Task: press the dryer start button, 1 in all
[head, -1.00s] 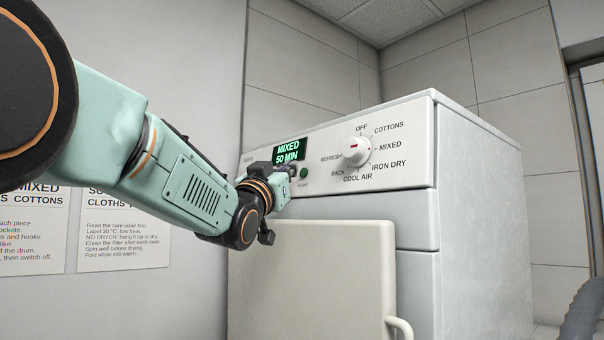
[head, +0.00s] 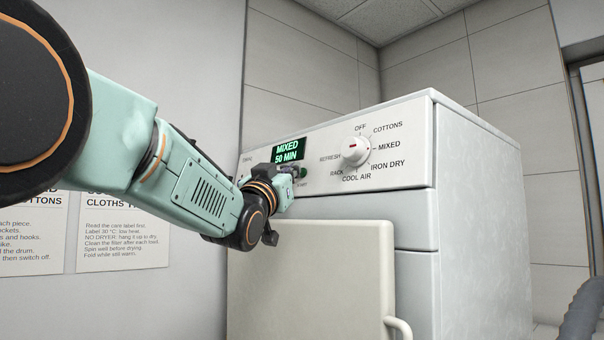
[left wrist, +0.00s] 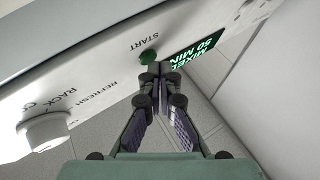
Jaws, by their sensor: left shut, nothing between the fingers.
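The white dryer (head: 470,220) stands in the middle of the head view with its control panel facing me. The round green start button (head: 303,172) sits below the lit display (head: 288,151), which reads "MIXED 50 MIN". It also shows in the left wrist view (left wrist: 148,57), beside the word START. My left gripper (head: 296,171) is shut and empty, with its tips close to the button's left side in the head view. In the left wrist view its fingertips (left wrist: 159,80) lie just below the button. I cannot tell whether they touch it. My right gripper is not in view.
The white program dial (head: 354,151) is to the right of the button, pointing toward MIXED. The dryer's cream door (head: 310,280) with its handle (head: 399,328) is below. Paper notices (head: 122,230) hang on the wall at left, behind my left arm.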

